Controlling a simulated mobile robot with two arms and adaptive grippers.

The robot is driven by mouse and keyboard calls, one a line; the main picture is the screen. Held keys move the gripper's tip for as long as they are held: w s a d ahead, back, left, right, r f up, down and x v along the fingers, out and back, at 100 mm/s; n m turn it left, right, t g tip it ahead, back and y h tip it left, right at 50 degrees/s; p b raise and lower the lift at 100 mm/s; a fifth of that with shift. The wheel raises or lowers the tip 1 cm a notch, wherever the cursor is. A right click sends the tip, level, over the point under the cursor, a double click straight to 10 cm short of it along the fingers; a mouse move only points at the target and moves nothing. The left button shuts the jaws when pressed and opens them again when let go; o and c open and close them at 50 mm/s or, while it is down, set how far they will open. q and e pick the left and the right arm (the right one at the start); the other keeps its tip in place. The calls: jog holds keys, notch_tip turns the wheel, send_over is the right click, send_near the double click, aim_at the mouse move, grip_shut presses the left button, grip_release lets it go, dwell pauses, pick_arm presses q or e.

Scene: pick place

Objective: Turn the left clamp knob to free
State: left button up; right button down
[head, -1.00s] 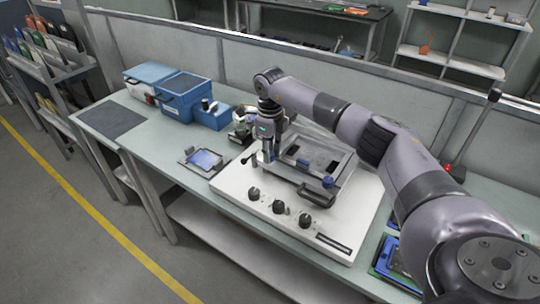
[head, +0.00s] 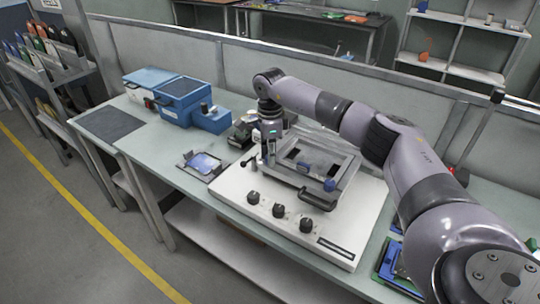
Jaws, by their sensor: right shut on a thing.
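The test fixture (head: 342,166) is a grey frame with dark openings and a black front handle, mounted on a white base plate (head: 232,187). My right gripper (head: 268,157) points down at the fixture's left side and is shut on the left clamp knob. The gripper mostly hides this knob, so its angle cannot be read. A thin black lever (head: 247,161) sticks out to the left beside the fingers. A blue knob (head: 329,185) shows at the fixture's front right. My left gripper is not in view.
Three black dials (head: 278,210) line the plate's front. A small tray with a blue panel (head: 203,165) lies left of the plate. Blue bins (head: 181,91) stand farther back left. A dark mat (head: 111,124) covers the left bench end. My right arm spans the bench's right side.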

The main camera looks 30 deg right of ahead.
dwell(0.5)
jog(key=c, duration=1.3)
grip_release()
jog(key=shift+c, duration=0.2)
notch_tip(320, 180, up, 12)
